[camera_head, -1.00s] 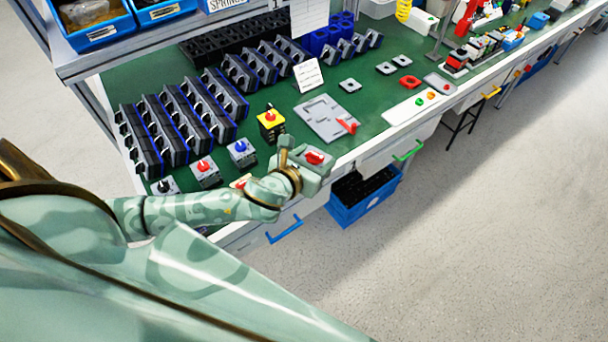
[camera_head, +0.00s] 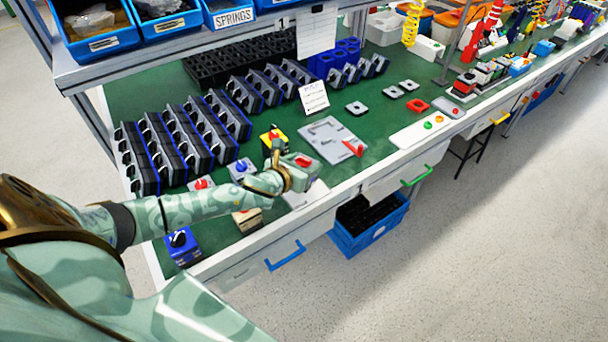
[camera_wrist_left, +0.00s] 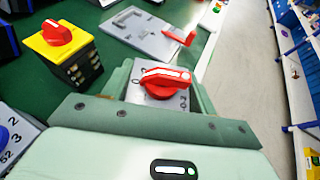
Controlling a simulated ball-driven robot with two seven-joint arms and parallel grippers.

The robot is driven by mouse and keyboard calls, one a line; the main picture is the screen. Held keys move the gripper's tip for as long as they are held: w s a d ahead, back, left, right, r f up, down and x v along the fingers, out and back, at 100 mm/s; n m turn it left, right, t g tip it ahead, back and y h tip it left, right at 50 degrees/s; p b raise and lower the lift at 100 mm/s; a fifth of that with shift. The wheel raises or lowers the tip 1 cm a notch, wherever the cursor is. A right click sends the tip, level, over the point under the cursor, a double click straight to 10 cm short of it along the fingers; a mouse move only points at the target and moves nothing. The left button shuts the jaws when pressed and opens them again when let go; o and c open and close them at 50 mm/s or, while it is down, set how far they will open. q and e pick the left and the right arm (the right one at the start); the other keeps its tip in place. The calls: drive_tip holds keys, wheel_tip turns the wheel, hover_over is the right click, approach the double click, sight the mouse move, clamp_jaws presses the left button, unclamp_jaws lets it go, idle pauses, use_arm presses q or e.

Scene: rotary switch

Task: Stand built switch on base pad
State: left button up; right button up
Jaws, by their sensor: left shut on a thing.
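My left gripper (camera_head: 299,160) is shut on a grey switch with a red knob (camera_head: 304,162). In the left wrist view the switch (camera_wrist_left: 176,101) sits between the two fingers with its red knob facing the camera. Its lower part is hidden by the gripper. A pale flat pad (camera_head: 308,196) lies at the bench's front edge, below and in front of the gripper in the head view. I cannot tell whether this is the base pad, nor the switch's height above the bench. My right gripper is not in view.
A yellow switch with a red knob (camera_head: 270,143) stands close behind the gripper. A grey fixture with a red lever (camera_head: 332,138) lies to the right. Other switches stand to the left, including a blue one (camera_head: 182,246). A blue crate (camera_head: 366,228) is below the bench.

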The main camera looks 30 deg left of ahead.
use_arm(q)
drive_tip(key=f, duration=0.1)
drive_tip(key=f+b, duration=0.2)
drive_tip(key=f, duration=0.1)
drive_tip(key=shift+w+a, duration=0.25)
drive_tip(key=shift+r, duration=0.15)
drive_tip(key=o, duration=1.3)
drive_tip(key=shift+f, duration=0.2)
drive_tip(key=shift+s+r, duration=0.15)
drive_tip(key=shift+r, duration=0.1)
drive_tip(key=p+v, duration=0.3)
drive_tip(key=v, duration=0.8)
drive_tip(key=shift+s, duration=0.4)
